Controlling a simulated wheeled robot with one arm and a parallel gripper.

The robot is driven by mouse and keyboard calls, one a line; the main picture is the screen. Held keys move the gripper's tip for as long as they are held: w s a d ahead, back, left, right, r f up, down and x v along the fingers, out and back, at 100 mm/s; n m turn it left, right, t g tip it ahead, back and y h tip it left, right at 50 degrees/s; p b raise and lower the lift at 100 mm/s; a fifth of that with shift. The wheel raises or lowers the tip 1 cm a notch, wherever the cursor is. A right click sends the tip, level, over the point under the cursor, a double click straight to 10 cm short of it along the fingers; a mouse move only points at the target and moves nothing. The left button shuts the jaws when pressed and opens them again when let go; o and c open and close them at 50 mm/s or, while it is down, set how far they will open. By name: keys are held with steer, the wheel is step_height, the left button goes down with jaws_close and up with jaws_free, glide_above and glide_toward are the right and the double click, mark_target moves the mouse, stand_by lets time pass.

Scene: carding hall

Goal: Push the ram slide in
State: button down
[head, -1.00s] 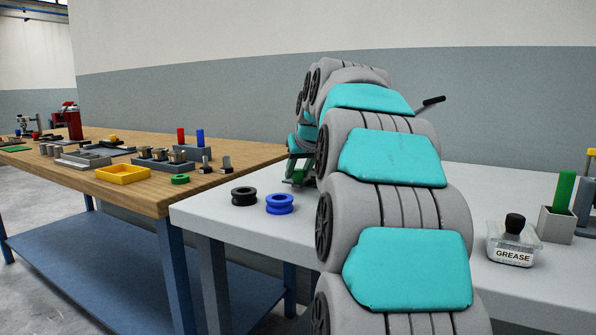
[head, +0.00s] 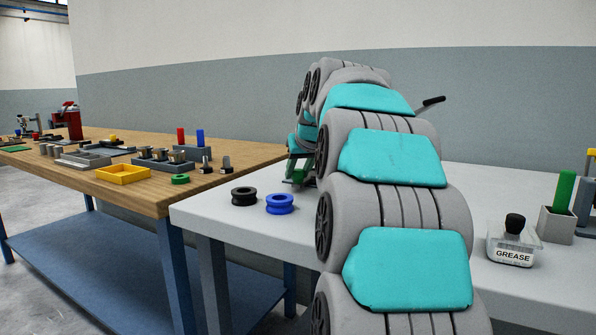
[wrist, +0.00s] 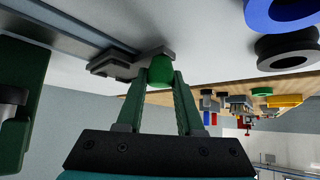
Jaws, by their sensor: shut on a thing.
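The ram slide shows in the wrist view as a small grey block (wrist: 118,64) at the end of a long grey-blue rail (wrist: 62,32). A round green knob (wrist: 160,70) sits at its near end. My gripper (wrist: 161,82) has both dark green fingers closed on the knob, one on each side. A dark green machine part (wrist: 18,125) stands at the left edge of the wrist view. In the head view my arm hides most of the slide and gripper. Only a green piece (head: 297,166) shows at the arm's left side. A dark lever (head: 430,103) sticks out behind the arm.
A black ring (head: 244,197) and a blue ring (head: 280,204) lie on the white table (head: 215,212). A grease tub (head: 513,247) and a grey holder with a green rod (head: 558,222) stand right. The wooden bench (head: 225,190) at left carries several parts.

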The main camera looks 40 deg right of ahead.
steer(key=s+d, duration=0.1)
steer(key=s, duration=0.2)
steer(key=s+d+b, duration=0.1)
steer(key=s+d, duration=0.1)
steer(key=s, duration=0.2)
steer(key=s+d+b, duration=0.1)
steer(key=s, duration=0.3)
steer(key=shift+s+d, duration=0.25)
steer(key=shift+d, duration=0.1)
steer(key=c, duration=0.5)
jaws_free()
steer(key=shift+c, duration=0.2)
steer(key=v, duration=0.8)
